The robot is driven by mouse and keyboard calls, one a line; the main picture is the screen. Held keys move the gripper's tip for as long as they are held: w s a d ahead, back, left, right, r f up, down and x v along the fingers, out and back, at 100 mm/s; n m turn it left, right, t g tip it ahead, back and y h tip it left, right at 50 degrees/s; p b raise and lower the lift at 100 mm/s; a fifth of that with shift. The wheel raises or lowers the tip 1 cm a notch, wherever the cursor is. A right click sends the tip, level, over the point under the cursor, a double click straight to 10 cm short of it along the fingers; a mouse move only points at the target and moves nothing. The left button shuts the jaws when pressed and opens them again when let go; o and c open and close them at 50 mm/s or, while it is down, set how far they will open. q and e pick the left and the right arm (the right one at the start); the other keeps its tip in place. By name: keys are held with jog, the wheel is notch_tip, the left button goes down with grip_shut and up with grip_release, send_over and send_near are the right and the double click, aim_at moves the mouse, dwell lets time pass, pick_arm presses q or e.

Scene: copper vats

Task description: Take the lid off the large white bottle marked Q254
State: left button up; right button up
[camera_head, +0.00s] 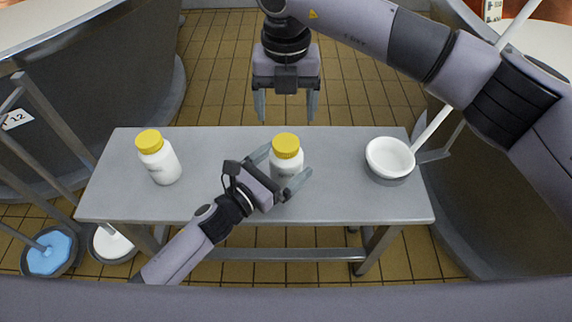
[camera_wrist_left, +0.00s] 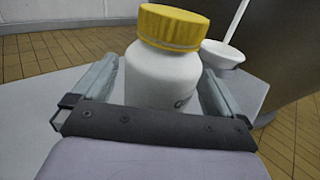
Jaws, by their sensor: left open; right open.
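A white bottle with a yellow lid (camera_head: 286,146) stands upright near the middle of the grey table. Its white body (camera_wrist_left: 160,82) shows between the fingers in the left wrist view, with only part of its marking visible. My left gripper (camera_head: 280,168) is open, with a finger on each side of this bottle's body, below the lid. A second white bottle with a yellow lid (camera_head: 160,160) stands upright at the table's left. I cannot read the marking on either bottle clearly. Both lids are on. My right gripper (camera_head: 287,104) is open and empty beyond the table's far edge.
Dark vats stand on both sides. The tabletop between the two bottles is partly clear. Two round items lie on the tiled floor at the left.

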aim_at(286, 142)
pick_arm(q)
grip_shut()
pick_arm(e)
jog(key=m, duration=0.3)
jog(key=shift+m, duration=0.4)
jog(key=m, duration=0.5)
jog(key=shift+f, duration=4.05)
